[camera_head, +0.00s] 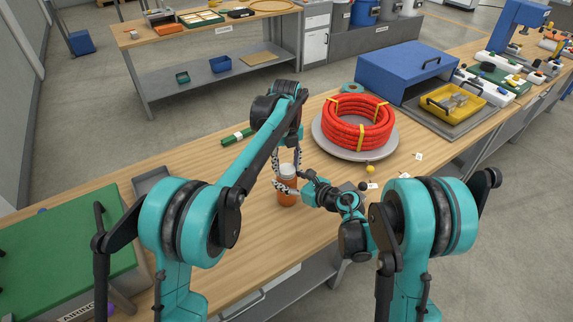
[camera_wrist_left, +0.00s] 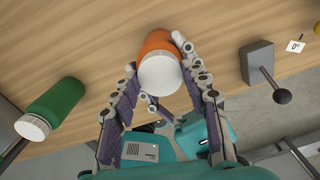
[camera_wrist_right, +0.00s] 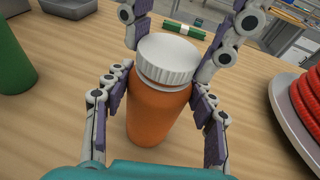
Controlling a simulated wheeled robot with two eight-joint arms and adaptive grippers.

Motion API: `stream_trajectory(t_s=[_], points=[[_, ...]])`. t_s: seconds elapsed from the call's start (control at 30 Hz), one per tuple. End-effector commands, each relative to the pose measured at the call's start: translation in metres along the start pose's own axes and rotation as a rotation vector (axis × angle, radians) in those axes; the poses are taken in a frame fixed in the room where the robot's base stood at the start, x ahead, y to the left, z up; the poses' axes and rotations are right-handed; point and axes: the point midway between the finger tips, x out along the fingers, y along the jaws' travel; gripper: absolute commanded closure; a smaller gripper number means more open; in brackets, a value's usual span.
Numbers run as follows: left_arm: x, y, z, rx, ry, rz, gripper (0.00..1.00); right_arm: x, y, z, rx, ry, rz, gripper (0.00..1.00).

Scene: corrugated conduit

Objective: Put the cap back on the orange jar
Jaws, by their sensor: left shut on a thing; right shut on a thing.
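The orange jar (camera_head: 287,198) stands upright on the wooden table. Its white ribbed cap (camera_wrist_right: 167,60) sits at the jar's mouth, with a pale ring showing under its edge; I cannot tell whether it is screwed tight. My left gripper (camera_wrist_left: 158,62) comes from above, and its fingers are shut on the cap (camera_wrist_left: 160,75) from both sides. My right gripper (camera_wrist_right: 157,112) is shut on the body of the orange jar (camera_wrist_right: 153,115), one finger on each side. In the head view the two grippers nearly meet, one above the other, and partly hide the jar.
A green jar with a white lid (camera_wrist_left: 55,108) stands nearby. A red corrugated coil (camera_head: 357,122) lies on a round grey turntable (camera_head: 328,143) to the right. A grey block with a ball-ended lever (camera_wrist_left: 262,68) and a grey tray (camera_wrist_right: 68,8) are close. Bare wood surrounds the jar.

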Motion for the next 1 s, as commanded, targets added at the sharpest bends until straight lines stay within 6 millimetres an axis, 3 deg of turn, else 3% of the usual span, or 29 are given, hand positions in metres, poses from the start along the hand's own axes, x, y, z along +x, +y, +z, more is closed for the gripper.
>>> stream_trajectory(t_s=[0.2, 0.57, 0.6, 0.67, 1.0], points=[[-0.0003, -0.0006, -0.0001, 0.319, 0.0, 0.0, 0.64, 0.0001, 0.0002, -0.0006, -0.002, 0.002, 0.001, 1.0], [-0.0004, -0.0007, -0.0002, 0.365, 0.0, 0.0, 0.64, 0.0001, 0.0003, -0.0007, -0.002, 0.002, 0.001, 1.0], [-0.0004, -0.0007, -0.0002, 0.365, 0.0, 0.0, 0.45, 0.0001, 0.0003, -0.0007, -0.002, 0.002, 0.001, 1.0], [-0.0003, -0.0007, -0.0002, 0.364, 0.0, 0.0, 0.34, 0.0001, 0.0003, -0.0007, -0.002, 0.002, 0.001, 1.0], [-0.0049, -0.0006, -0.0002, 0.363, 0.001, 0.0, 0.34, 0.0001, 0.0003, -0.0006, -0.002, 0.002, 0.001, 1.0]])
